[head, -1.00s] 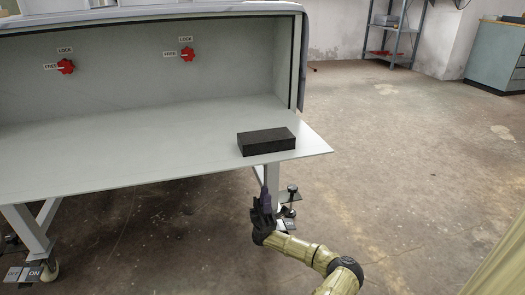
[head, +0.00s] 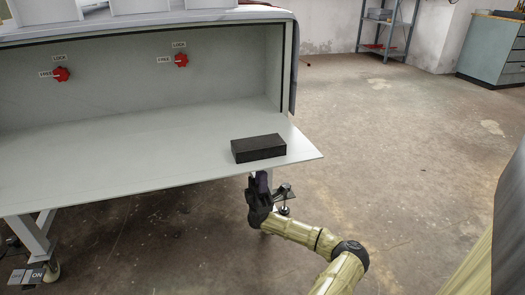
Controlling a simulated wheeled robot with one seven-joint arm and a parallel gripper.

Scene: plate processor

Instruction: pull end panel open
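The end panel of the machine (head: 130,150) is folded down and lies flat like a shelf, in front of the machine's open side. A black block (head: 258,149) rests on it near its right front corner. My gripper (head: 260,182) is just below the panel's front edge, under the block. Its fingertips are small and partly hidden by the edge, so I cannot tell whether they touch the panel or whether they are open. Inside the opening, two red knobs (head: 61,74) and (head: 181,60) sit on the back wall beside LOCK and FREE labels.
Another foot (head: 284,195) shows behind my gripper. The floor to the right is clear, back to a metal shelf (head: 388,25) and a grey-green cabinet (head: 492,50).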

